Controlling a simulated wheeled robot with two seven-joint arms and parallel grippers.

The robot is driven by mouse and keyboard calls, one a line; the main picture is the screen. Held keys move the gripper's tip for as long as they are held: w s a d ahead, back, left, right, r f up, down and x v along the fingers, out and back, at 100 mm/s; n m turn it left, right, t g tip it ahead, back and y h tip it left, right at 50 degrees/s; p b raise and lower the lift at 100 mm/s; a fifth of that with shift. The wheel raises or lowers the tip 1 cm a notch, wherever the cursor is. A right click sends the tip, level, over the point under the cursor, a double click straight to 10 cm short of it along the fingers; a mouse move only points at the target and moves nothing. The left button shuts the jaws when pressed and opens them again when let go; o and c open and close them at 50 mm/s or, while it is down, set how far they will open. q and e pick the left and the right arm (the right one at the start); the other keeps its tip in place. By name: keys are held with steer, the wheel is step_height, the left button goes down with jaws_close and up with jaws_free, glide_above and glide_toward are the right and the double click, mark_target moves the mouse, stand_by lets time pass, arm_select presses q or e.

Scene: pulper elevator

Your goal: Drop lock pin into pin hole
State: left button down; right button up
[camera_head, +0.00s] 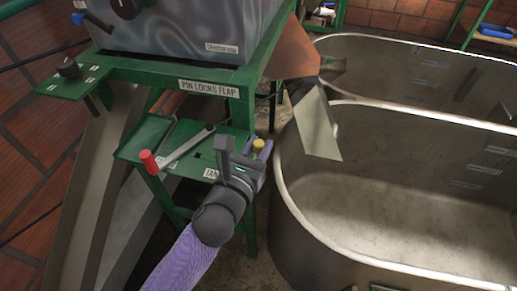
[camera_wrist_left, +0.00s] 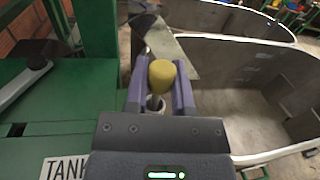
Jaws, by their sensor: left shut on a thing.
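A pin with a yellow knob (camera_head: 259,144) is at my left gripper (camera_head: 261,150), beside the green stand. In the left wrist view the yellow knob (camera_wrist_left: 161,73) sits between the two purple-grey fingers of my left gripper (camera_wrist_left: 160,92), which are shut on the pin. A short pale metal part shows below the knob. The pin's lower end is hidden, so I cannot tell whether it is in a hole. A "PIN LOCKS FLAP" label (camera_head: 209,88) is on the green frame's front edge. No pin hole can be made out. My right gripper is not in view.
A green shelf (camera_head: 145,136) carries a grey lever (camera_head: 187,147) and a red handle (camera_head: 148,161). A grey housing (camera_head: 185,28) stands above the frame.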

arm_select(q)
steer(key=shift+r, duration=0.1)
step_height(320, 180, up, 10)
steer(key=p, duration=0.5)
steer(key=shift+a, duration=0.15)
steer(key=w+a+n+t+y+p, duration=0.1)
steer(key=a+n+y+p, duration=0.2)
steer(key=a+n+y, duration=0.3)
steer(key=a+y, duration=0.3)
steer(key=a, duration=0.3)
steer(key=shift+w+a+r+t+p, duration=0.2)
steer(key=shift+r+t+p, duration=0.1)
steer(key=shift+r+p, duration=0.1)
step_height(320, 180, down, 6)
steer(key=b, duration=0.4)
steer(key=shift+r, duration=0.1)
